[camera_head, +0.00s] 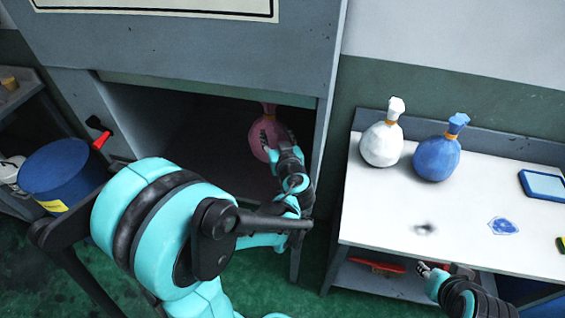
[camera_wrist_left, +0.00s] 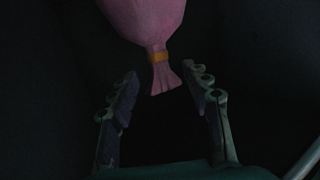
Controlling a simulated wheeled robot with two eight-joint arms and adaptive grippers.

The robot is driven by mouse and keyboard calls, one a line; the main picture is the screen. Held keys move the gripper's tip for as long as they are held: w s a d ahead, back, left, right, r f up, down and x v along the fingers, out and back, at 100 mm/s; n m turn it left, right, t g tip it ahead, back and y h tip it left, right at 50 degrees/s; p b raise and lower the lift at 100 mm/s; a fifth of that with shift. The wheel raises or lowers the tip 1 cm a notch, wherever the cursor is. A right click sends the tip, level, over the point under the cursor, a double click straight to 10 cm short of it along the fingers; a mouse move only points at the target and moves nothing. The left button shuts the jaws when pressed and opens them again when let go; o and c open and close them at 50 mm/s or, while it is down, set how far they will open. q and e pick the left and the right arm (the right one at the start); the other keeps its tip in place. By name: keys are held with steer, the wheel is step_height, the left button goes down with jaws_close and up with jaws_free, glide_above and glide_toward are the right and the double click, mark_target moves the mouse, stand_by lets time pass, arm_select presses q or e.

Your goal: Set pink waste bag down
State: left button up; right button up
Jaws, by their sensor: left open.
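The pink waste bag (camera_head: 257,139), tied with an orange band, stands inside the dark opening of the grey cabinet (camera_head: 325,130), near its right side. My left gripper (camera_head: 278,140) reaches into the opening in front of the bag and hides part of it. In the left wrist view the gripper (camera_wrist_left: 163,82) is open. Its fingers stand apart on either side of the bag's gathered end (camera_wrist_left: 162,78), with dark gaps between, so it does not grip the bag. My right gripper (camera_head: 424,268) is low at the table's front edge; its jaws are too small to judge.
A white waste bag (camera_head: 381,145) and a blue waste bag (camera_head: 437,158) stand on the white table (camera_head: 370,215) at right. A blue tray (camera_head: 545,185) and a small blue patch (camera_head: 502,226) lie there too. A blue drum (camera_head: 60,175) stands at left.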

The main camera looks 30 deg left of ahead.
arm_select(q)
steer(key=s+d+f+m+g+h, duration=0.2)
steer(key=s+d+m+h, duration=0.2)
steer(key=s+d, duration=0.3)
steer(key=s+d+f+m+g+h, duration=0.2)
steer(key=s+d+m+h, duration=0.2)
steer(key=s, duration=0.8)
steer(key=d+h, duration=0.2)
steer(key=shift+d+g, duration=0.4)
